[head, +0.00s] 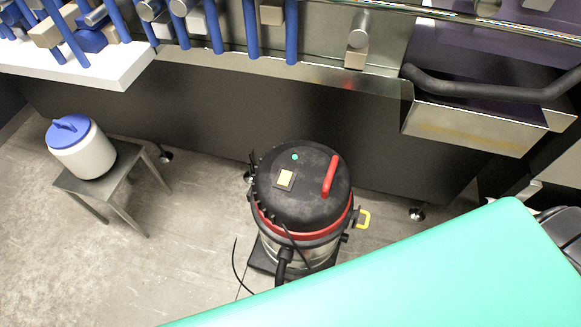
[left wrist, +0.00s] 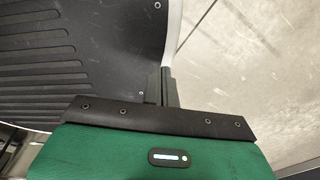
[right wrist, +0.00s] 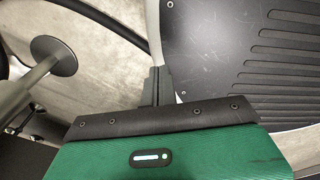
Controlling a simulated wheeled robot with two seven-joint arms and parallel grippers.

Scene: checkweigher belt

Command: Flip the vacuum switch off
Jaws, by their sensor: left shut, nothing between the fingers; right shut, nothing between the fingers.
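The vacuum (head: 300,205) stands upright on the floor in the head view, with a black top, a red band, a red handle (head: 331,175) and a steel drum. A pale yellow switch (head: 285,177) on a dark plate sits on its top, with a small teal dot (head: 295,157) behind it. Which way the switch is set is too small to tell. My left gripper (left wrist: 166,85) shows in the left wrist view, shut and empty. My right gripper (right wrist: 157,85) shows in the right wrist view, shut and empty. Neither gripper shows in the head view, and neither wrist view shows the vacuum.
A white tub with a blue lid (head: 84,148) stands on a metal stool (head: 122,184) at the left. A green surface (head: 420,270) covers the lower right. The dark machine (head: 230,110) with blue posts runs behind the vacuum. Floor between stool and vacuum is mostly clear.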

